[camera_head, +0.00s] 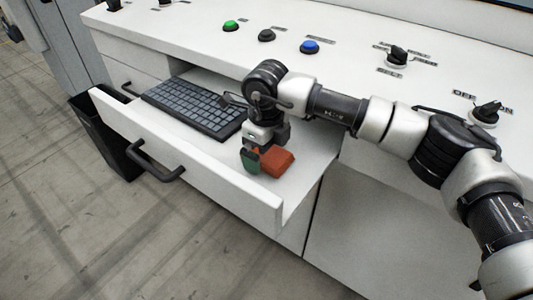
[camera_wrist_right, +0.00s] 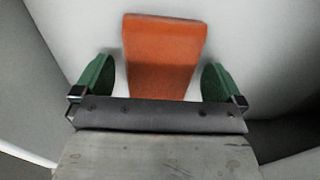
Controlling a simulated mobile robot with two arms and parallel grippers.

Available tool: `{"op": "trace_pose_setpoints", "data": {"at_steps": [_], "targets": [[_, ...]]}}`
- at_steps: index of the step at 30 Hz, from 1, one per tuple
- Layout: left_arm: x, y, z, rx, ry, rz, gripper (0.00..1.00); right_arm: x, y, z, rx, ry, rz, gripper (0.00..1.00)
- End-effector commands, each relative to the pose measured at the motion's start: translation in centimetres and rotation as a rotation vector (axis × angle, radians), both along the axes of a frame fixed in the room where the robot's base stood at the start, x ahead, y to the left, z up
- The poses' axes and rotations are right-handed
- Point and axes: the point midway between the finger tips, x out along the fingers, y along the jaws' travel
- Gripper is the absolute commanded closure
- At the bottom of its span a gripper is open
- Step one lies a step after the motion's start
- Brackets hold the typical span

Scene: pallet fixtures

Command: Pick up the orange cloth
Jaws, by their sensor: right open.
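The orange cloth (camera_head: 278,162) looks like a folded block and lies in the open white drawer (camera_head: 215,186). My right gripper (camera_head: 262,158) is over it, its green fingers pointing down. In the right wrist view the orange cloth (camera_wrist_right: 163,55) is centred ahead of my right gripper (camera_wrist_right: 158,80). One green finger is on each side of it, with a gap on both sides. The gripper is open and empty. The near end of the cloth is hidden behind the gripper's body. My left gripper is not in view.
A dark keyboard (camera_head: 195,106) lies in the drawer left of the cloth. The drawer front has a black handle (camera_head: 155,164). The panel above carries a green button (camera_head: 231,26), a blue button (camera_head: 310,46) and black knobs. A black bin (camera_head: 108,138) stands beside the cabinet.

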Motion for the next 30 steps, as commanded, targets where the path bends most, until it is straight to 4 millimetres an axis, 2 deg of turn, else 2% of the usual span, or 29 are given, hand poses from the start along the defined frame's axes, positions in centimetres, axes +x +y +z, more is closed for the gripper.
{"op": "trace_pose_setpoints", "data": {"at_steps": [3,4,12,14,23,26,30], "targets": [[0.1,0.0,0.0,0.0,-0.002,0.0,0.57,0.0,0.0,0.0,-0.001,-0.001,0.0,0.0],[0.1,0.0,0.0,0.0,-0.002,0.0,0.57,0.0,0.0,0.0,-0.001,-0.001,0.0,0.03],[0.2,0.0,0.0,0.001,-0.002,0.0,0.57,0.0,0.0,0.0,-0.001,-0.001,0.0,0.44],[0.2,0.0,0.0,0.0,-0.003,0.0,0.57,0.0,0.0,0.1,-0.001,-0.001,0.0,0.51],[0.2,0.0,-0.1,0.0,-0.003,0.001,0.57,0.0,0.0,0.4,-0.001,-0.001,0.0,0.51],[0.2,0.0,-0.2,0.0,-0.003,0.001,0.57,0.1,0.0,1.0,-0.001,-0.002,0.0,0.51],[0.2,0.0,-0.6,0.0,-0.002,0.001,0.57,0.1,0.0,3.1,0.001,-0.004,0.0,0.51]]}}
